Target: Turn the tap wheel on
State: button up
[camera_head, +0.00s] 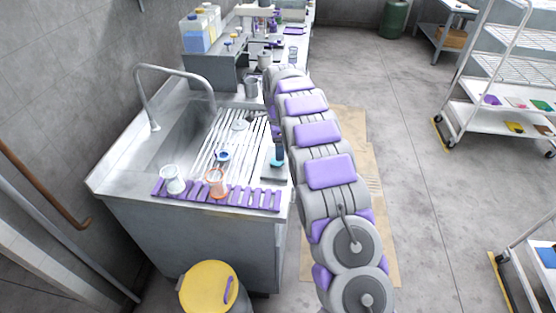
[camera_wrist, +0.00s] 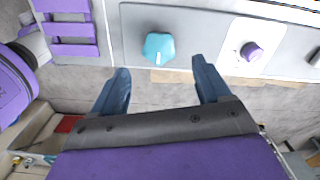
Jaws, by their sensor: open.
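A teal lobed knob (camera_wrist: 159,47), which looks like the tap wheel, sits on a pale grey panel (camera_wrist: 195,38) in the wrist view. My gripper (camera_wrist: 160,68) is open, with its two blue-grey fingers spread apart. The knob appears just beyond the fingertips, roughly centred between them, and nothing is held. I cannot tell the exact depth gap. In the head view my arm stretches away along the right side of the sink counter (camera_head: 118,180); its far end and the knob are hidden there. A curved tap spout (camera_head: 175,70) rises over the sink.
A purple knob (camera_wrist: 251,51) on a white plate is right of the teal one. Purple slats (camera_wrist: 70,30) are at the left. Cups (camera_head: 173,180) and a dark-handled tool (camera_head: 278,157) stand on the counter. A yellow-lidded bin (camera_head: 208,287) is in front.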

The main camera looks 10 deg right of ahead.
aim_at(277, 163)
notch_tip(277, 163, down, 6)
jog(key=shift+r+b, duration=0.1)
jog(key=shift+b, duration=0.35)
jog(key=shift+r, duration=0.1)
jog(key=c, duration=1)
